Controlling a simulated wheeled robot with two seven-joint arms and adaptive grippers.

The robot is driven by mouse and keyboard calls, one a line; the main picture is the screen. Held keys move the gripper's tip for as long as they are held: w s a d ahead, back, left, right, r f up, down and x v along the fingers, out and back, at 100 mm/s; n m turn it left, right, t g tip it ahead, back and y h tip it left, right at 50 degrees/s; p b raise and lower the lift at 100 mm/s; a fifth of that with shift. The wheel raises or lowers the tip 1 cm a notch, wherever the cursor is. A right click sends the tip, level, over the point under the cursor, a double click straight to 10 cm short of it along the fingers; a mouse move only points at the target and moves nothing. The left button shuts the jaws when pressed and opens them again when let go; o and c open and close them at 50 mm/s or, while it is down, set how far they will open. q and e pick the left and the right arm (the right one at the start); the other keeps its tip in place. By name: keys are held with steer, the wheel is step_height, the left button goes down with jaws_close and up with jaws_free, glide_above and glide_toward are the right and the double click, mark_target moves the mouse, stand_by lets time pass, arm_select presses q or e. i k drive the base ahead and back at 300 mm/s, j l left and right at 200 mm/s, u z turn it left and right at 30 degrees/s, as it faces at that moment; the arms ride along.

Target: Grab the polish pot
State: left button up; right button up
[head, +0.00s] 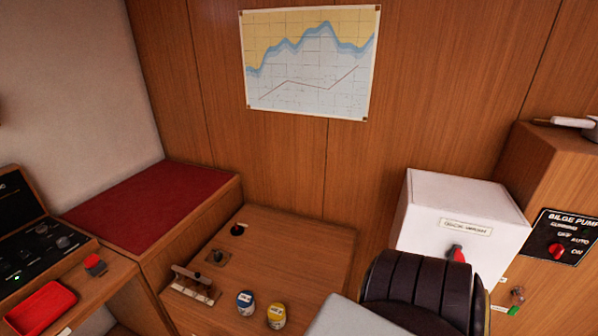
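Two small pots stand side by side on the wooden cabinet top at the bottom middle of the head view. One pot has a blue label (246,302) and the other has a yellow label (276,315). Their lettering is too small to read, so I cannot tell which is the polish pot. Neither of my grippers is in view.
A wooden rack (190,287) and dark fittings share the wooden top (290,245), which is otherwise bare. A dark ribbed padded shape (420,290) stands at right, before a white box (460,215). A red tray (40,306) lies left, below a red cushion (150,205).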

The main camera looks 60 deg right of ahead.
mark_target(275, 311)
steer(key=k+z, duration=0.1)
steer(key=z, duration=0.7)
steer(key=i+z, duration=0.1)
steer(key=z, duration=0.65)
steer(key=j+z, duration=0.2)
steer(key=i+j, duration=0.05)
steer(key=j, duration=0.05)
